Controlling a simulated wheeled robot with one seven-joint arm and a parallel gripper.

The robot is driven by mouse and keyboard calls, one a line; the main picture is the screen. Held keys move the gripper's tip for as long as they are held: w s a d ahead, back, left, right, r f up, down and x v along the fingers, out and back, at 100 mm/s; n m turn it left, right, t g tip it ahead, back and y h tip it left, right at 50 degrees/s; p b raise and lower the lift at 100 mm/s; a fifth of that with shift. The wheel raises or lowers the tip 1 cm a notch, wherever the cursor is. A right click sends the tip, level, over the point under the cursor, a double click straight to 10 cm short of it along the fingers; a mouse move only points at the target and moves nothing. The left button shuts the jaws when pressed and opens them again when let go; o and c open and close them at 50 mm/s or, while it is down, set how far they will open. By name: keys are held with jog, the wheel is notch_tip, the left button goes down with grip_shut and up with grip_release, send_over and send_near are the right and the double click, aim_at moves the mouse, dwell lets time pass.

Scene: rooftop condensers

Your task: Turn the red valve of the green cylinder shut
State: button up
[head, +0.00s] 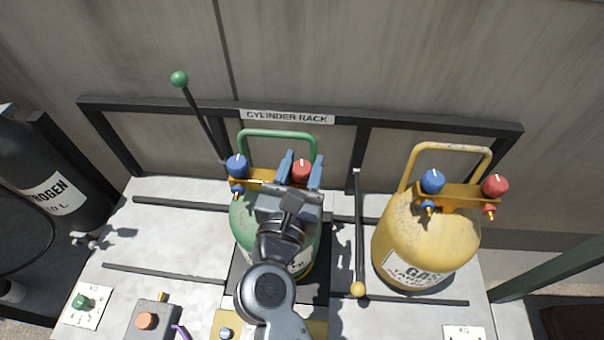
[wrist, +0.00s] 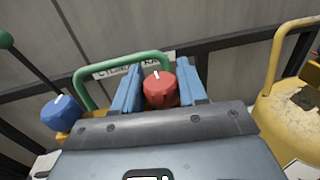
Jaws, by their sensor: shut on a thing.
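The green cylinder (head: 243,222) stands on the rack table, with a green handle (head: 278,134) on top. Its red valve (head: 301,171) is a round knob with a white mark, at the right of its brass manifold. A blue valve (head: 237,165) is at the left of the same manifold. My gripper (head: 302,169) reaches over the cylinder from the front, and its two blue fingers stand on either side of the red valve. In the wrist view my gripper (wrist: 160,88) is shut on the red valve (wrist: 160,90), whose white mark points up and slightly left.
A yellow cylinder (head: 420,235) with its own blue (head: 433,181) and red (head: 496,186) valves stands at the right. A green-knobbed lever (head: 180,79) rises behind at the left. A yellow-tipped lever (head: 358,289) lies between the cylinders. A dark nitrogen cylinder (head: 45,170) is far left.

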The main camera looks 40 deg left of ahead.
aim_at(299, 177)
jog(key=shift+m+t+h+b, duration=0.35)
jog(key=shift+m+h, duration=0.25)
jog(key=shift+h, duration=0.6)
jog(key=o, duration=1)
jog(key=v, duration=0.8)
jog(key=shift+b, duration=0.35)
jog(key=shift+w, duration=0.1)
